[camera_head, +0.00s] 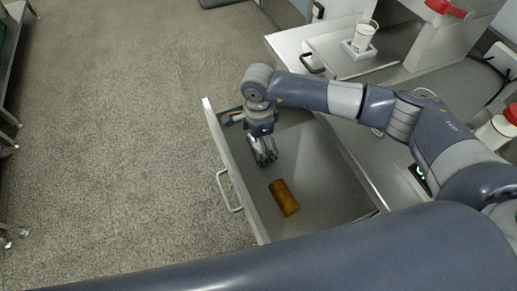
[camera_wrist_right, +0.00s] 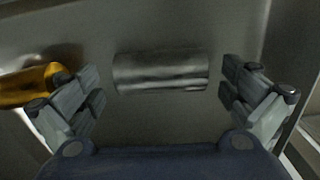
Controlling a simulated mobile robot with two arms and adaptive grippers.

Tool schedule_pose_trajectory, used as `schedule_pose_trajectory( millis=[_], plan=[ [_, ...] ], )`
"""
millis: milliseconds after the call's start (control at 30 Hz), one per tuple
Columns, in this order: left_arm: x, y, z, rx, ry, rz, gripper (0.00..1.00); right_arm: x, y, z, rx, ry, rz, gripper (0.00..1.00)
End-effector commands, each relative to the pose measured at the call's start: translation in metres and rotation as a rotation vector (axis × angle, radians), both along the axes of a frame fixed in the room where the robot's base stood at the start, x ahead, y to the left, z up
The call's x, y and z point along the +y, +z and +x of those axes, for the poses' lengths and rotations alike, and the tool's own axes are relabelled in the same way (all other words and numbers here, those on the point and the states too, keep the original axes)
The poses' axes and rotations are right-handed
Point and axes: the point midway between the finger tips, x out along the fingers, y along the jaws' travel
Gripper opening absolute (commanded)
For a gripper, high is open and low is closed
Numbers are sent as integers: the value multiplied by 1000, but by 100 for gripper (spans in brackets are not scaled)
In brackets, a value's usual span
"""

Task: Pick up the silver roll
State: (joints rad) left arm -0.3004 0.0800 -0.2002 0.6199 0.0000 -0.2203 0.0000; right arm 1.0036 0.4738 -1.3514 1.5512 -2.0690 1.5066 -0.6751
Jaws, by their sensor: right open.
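The silver roll (camera_wrist_right: 160,70) is a shiny grey cylinder lying on the drawer floor. In the right wrist view it lies crosswise, between and beyond my open fingertips, and I see no contact. My right gripper (camera_wrist_right: 160,88) is open and empty. In the head view my right gripper (camera_head: 264,158) reaches down into the open drawer (camera_head: 322,181) near its far end. The gripper largely hides the silver roll there. My left gripper is not in view.
A golden-brown roll (camera_head: 284,198) lies in the drawer, close to my left-hand finger in the wrist view (camera_wrist_right: 30,84). The drawer front (camera_head: 232,165) and its handle (camera_head: 229,192) stand to the left. A white cup (camera_head: 364,35) sits farther back.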

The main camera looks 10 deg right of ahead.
Motion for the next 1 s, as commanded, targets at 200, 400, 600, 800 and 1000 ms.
schedule_pose_trajectory(
  millis=[200,400,600,800,1000],
  plan=[
    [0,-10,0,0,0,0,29,0,-17,0,-1,-1,1,100],
    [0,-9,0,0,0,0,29,0,-17,0,-1,-1,1,82],
    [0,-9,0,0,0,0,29,0,-17,0,0,-1,0,55],
    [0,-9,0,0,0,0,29,0,-17,0,-1,-1,0,55],
    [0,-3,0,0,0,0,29,0,-6,1,-2,-1,1,55]
  ],
)
